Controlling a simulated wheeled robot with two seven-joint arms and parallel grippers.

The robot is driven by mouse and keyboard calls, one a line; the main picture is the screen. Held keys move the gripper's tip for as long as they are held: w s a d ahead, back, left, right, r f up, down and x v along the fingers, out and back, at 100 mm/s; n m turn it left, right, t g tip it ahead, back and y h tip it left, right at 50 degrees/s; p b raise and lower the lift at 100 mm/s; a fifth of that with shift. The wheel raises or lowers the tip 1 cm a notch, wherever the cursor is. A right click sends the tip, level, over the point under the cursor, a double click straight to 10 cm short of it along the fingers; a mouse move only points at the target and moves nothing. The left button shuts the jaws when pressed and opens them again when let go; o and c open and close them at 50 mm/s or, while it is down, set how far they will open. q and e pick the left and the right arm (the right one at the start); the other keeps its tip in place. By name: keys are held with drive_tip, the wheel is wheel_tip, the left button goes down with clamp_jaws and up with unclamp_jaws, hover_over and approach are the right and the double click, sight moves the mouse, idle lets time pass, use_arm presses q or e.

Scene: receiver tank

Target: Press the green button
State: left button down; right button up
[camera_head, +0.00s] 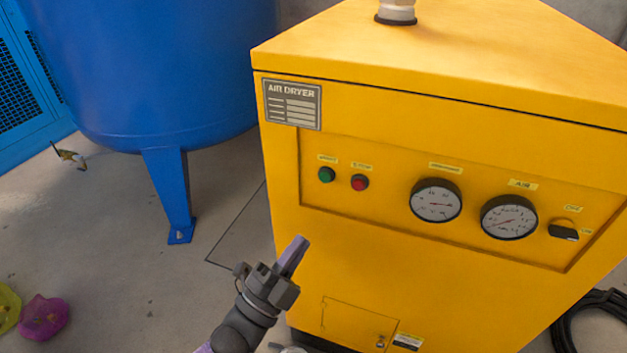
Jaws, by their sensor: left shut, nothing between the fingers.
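The green button (326,174) is on the recessed front panel of the yellow air dryer (420,275), at the panel's left end, under a small yellow label. A red button (359,182) sits just to its right. My left gripper (296,250) is shut and empty. Its fingertips point up, below and a little left of the green button in the picture. They appear apart from the button; the distance in depth is hard to tell. My right gripper is not in view.
Two gauges (436,200) and a black switch (563,231) are right of the buttons. A blue tank (160,70) on legs stands at the left. Black hose (590,318) lies at the lower right. Crumpled purple (44,318) and yellow-green items lie on the floor at left.

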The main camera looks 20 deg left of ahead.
sight(325, 177)
use_arm(q)
drive_tip(key=r+m+h, duration=0.1)
drive_tip(key=r, duration=0.1)
drive_tip(key=r+m+t+h, duration=0.1)
drive_tip(key=shift+a+r+b, duration=0.2)
drive_tip(key=shift+r+b, duration=0.15)
drive_tip(key=shift+r, duration=0.05)
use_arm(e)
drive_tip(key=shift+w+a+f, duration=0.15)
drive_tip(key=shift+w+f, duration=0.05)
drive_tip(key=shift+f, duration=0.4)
use_arm(q)
drive_tip(key=w+b, duration=0.5)
drive_tip(key=w, duration=0.3)
drive_tip(key=shift+w+d, duration=0.1)
drive_tip(key=shift+w, duration=0.3)
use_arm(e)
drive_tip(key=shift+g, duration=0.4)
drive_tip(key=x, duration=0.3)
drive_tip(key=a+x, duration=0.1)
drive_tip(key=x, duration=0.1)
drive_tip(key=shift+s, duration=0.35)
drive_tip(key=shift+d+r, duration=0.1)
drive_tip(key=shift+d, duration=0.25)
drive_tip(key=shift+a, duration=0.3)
